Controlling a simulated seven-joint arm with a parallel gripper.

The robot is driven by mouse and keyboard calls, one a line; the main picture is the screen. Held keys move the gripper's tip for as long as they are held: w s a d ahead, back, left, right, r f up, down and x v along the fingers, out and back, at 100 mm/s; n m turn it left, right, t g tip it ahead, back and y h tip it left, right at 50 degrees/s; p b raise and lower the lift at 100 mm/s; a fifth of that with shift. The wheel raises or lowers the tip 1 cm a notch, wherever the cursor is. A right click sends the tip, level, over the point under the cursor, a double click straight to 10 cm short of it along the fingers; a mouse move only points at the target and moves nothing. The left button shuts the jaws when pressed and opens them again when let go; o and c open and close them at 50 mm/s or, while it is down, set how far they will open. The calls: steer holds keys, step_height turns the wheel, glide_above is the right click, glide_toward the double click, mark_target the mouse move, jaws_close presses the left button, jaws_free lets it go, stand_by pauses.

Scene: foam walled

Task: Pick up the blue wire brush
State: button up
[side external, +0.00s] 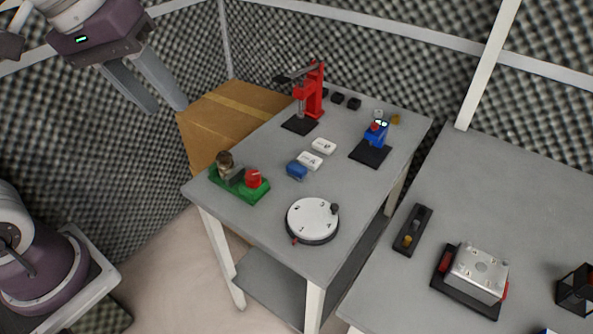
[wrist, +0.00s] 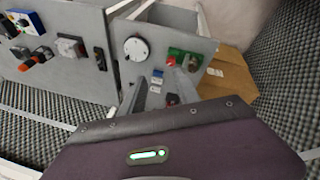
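I cannot make out a clear wire brush in either view. A small blue block (side external: 297,171) lies on the grey table beside white blocks; it also shows in the wrist view (wrist: 157,73). I cannot tell whether it is the brush. A blue edge (side external: 547,331) shows at the bottom of the side view, mostly cut off. In the wrist view a blue and white item (wrist: 22,21) lies at the far top left. My gripper (side external: 164,108) is open and empty, high up beyond the left side of the table, apart from everything on it.
The grey table (side external: 259,233) holds a red press (side external: 311,92), a blue device (side external: 375,134), a green-based vise (side external: 240,184) and a round white dial (side external: 313,219). A second table (side external: 530,203) at right holds a metal box (side external: 478,270) and a black tray (side external: 413,229). Foam walls surround them.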

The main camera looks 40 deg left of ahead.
steer(key=w+f+n+g, duration=0.2)
steer(key=w+f+n, duration=0.25)
steer(key=w, duration=0.85)
steer(key=n+g+y, duration=0.1)
steer(key=n+g, duration=0.1)
steer(key=n, duration=0.7)
glide_above(297, 166)
steer(key=shift+m, duration=0.25)
steer(key=f, duration=2)
steer(key=shift+s+a+f, duration=0.15)
steer(key=shift+s+f, duration=0.2)
steer(key=f, duration=0.8)
steer(key=shift+w+f, duration=0.15)
steer(key=shift+w, duration=0.15)
jaws_close()
